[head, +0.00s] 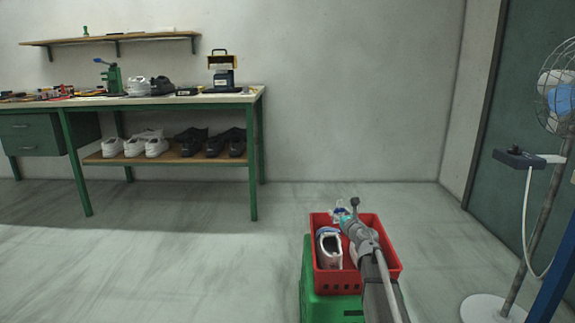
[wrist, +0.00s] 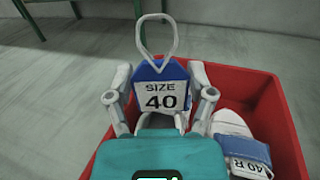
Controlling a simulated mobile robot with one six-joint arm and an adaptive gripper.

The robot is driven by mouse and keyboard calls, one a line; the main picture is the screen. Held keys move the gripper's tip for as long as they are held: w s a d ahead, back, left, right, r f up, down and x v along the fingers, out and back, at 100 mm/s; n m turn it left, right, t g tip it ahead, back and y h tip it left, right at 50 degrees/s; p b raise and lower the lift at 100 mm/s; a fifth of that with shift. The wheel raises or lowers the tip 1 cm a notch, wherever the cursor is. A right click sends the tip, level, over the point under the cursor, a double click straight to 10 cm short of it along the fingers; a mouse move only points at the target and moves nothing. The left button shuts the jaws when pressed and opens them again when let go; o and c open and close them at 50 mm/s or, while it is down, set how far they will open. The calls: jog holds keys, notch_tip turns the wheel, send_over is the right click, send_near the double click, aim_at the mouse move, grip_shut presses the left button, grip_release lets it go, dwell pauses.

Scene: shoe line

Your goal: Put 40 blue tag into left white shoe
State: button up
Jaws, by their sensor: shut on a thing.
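My gripper (wrist: 162,88) is shut on a blue tag (wrist: 160,70) with a white label reading SIZE 40 and a pale loop standing up at its top. In the head view my gripper (head: 344,214) is over the far part of the red crate. A white shoe with a blue band marked 40 R (wrist: 238,140) lies in the crate at the right of the wrist view. Something white shows behind and below the tag, mostly hidden by my gripper. In the head view a white shoe (head: 330,250) lies in the crate's left side, beside my arm.
The red crate (head: 330,283) stands on a green support (head: 316,306). A green workbench (head: 258,150) with shoes on top and on its lower shelf is at the back left. A fan (head: 520,240) stands at the right. The floor between is clear.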

jog(key=shift+f+b, duration=0.9)
jog(key=shift+f, duration=0.35)
jog(key=o, duration=0.8)
jog(key=shift+v, duration=6)
